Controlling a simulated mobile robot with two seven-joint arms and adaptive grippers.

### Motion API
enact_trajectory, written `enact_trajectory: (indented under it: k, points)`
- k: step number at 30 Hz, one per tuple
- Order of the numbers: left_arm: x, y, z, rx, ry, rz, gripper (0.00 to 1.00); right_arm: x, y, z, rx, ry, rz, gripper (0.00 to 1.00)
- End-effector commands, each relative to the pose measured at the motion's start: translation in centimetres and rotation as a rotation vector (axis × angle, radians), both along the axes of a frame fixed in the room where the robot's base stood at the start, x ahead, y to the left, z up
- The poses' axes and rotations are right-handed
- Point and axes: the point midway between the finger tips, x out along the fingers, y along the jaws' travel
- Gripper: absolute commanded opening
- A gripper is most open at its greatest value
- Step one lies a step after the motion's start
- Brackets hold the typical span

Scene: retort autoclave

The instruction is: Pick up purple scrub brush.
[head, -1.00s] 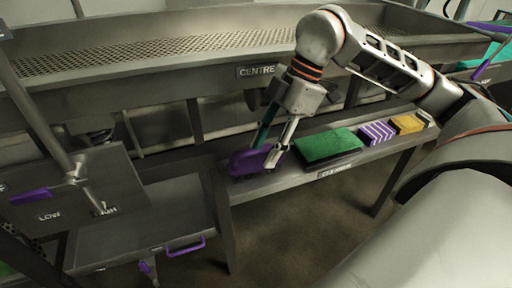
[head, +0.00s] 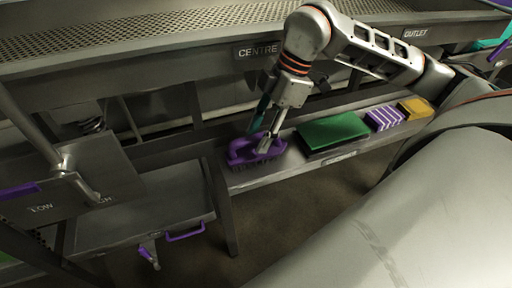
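The purple scrub brush (head: 240,153) rests near the left end of the low shelf (head: 238,181), bristles down, its looped handle on top. My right gripper (head: 260,141) points down at the brush from above. A silver finger crosses the near side of the handle's right part, and a teal-edged finger shows behind it. The fingertips overlap the handle in the picture, so I cannot tell whether they are closed on it. My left gripper is not in view.
On the shelf to the right are a green pad (head: 332,131), a purple-and-white striped block (head: 384,118) and a yellow block (head: 415,108). A perforated trough marked CENTRE (head: 257,51) overhangs behind. A grey panel with a purple handle (head: 185,233) stands at left.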

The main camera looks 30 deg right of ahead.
Motion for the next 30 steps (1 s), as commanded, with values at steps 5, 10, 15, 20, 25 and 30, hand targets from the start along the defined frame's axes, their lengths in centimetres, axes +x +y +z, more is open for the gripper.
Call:
enact_trajectory:
  k: [5,10,15,20,25,30]
  points:
    - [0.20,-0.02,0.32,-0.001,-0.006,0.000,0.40,0.11,0.64,-1.62,0.000,0.001,0.000,0.37]
    - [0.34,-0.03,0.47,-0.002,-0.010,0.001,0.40,0.14,0.63,-1.63,0.000,0.000,0.000,0.37]
    - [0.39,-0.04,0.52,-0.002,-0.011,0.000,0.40,0.13,0.61,-1.61,0.000,0.000,0.000,0.00]
    - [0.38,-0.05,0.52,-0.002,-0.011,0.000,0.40,0.14,0.62,-1.59,0.000,0.000,0.000,0.00]
    - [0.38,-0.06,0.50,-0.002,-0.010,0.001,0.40,0.15,0.61,-1.52,0.000,0.000,0.000,0.00]
    - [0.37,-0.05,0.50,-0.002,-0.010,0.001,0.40,0.19,0.62,-0.67,0.000,-0.002,0.000,0.00]
